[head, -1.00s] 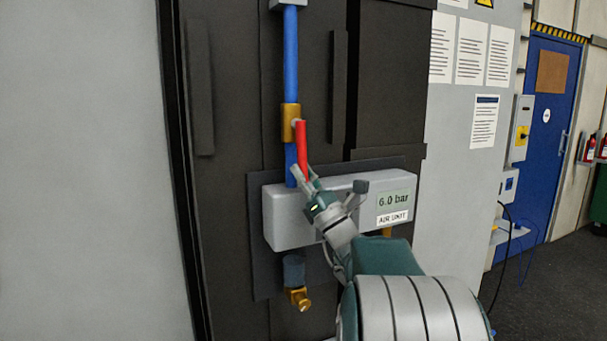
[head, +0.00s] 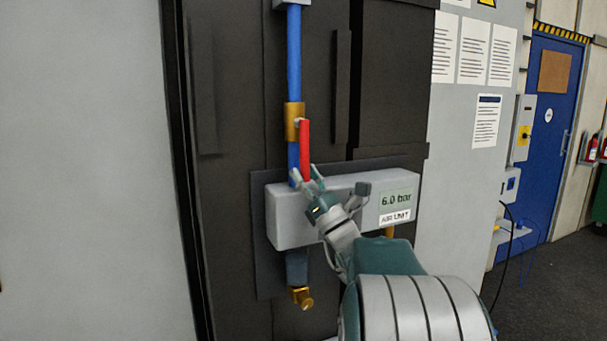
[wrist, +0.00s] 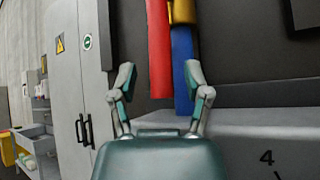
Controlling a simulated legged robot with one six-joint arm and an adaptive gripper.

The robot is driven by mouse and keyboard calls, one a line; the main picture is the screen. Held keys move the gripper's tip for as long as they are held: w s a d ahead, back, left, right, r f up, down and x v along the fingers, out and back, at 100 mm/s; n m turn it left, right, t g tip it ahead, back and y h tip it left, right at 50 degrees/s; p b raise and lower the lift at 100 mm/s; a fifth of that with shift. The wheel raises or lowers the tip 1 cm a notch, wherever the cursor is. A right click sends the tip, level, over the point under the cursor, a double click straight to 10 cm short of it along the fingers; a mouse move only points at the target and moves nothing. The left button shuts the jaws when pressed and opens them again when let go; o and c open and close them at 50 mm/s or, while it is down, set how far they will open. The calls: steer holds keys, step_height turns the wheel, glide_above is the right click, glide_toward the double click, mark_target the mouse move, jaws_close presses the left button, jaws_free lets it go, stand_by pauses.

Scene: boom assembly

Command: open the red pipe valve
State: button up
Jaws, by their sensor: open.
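The red valve handle (head: 304,150) hangs straight down from the brass valve body (head: 294,121) on the vertical blue pipe (head: 293,60). My gripper (head: 306,175) is open at the handle's lower end. In the wrist view, the red handle (wrist: 160,50) and the blue pipe (wrist: 183,70) show beyond and between the two fingers of my gripper (wrist: 160,80). The brass valve body (wrist: 182,11) is at the top edge of that view. I cannot tell whether a finger touches the handle.
The grey air unit box (head: 290,220), with a 6.0 bar display (head: 397,199), sits just below and behind my gripper. A brass fitting (head: 302,298) hangs under it. Dark cabinet panels (head: 230,200) surround the pipe. A blue door (head: 548,110) stands far right.

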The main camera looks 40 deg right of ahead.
steer(key=v, duration=1.1)
steer(key=shift+f, duration=0.3)
steer(key=w+a+f+n+g+y, duration=0.15)
steer(key=a+n+g+y, duration=0.45)
steer(key=a, duration=0.6)
steer(key=w+a+f+n+g+y, duration=0.1)
steer(key=a+f+n+g+y, duration=0.25)
steer(key=a+n+g, duration=0.65)
steer(key=s+a+f+n+g+h, duration=0.3)
steer(key=s+a+f+n+g, duration=0.4)
steer(key=a, duration=0.5)
steer(key=s+d+f+n+t+h, duration=0.1)
steer(key=s+d+f+n+h, duration=0.3)
steer(key=s+n+h, duration=0.4)
steer(key=f+n+h, duration=0.1)
steer(key=n+h, duration=0.1)
steer(key=n, duration=0.2)
steer(key=shift+s+d+f+t+h, duration=0.25)
steer(key=shift+d+f+t+h, duration=0.05)
steer(key=shift+f+h, duration=0.1)
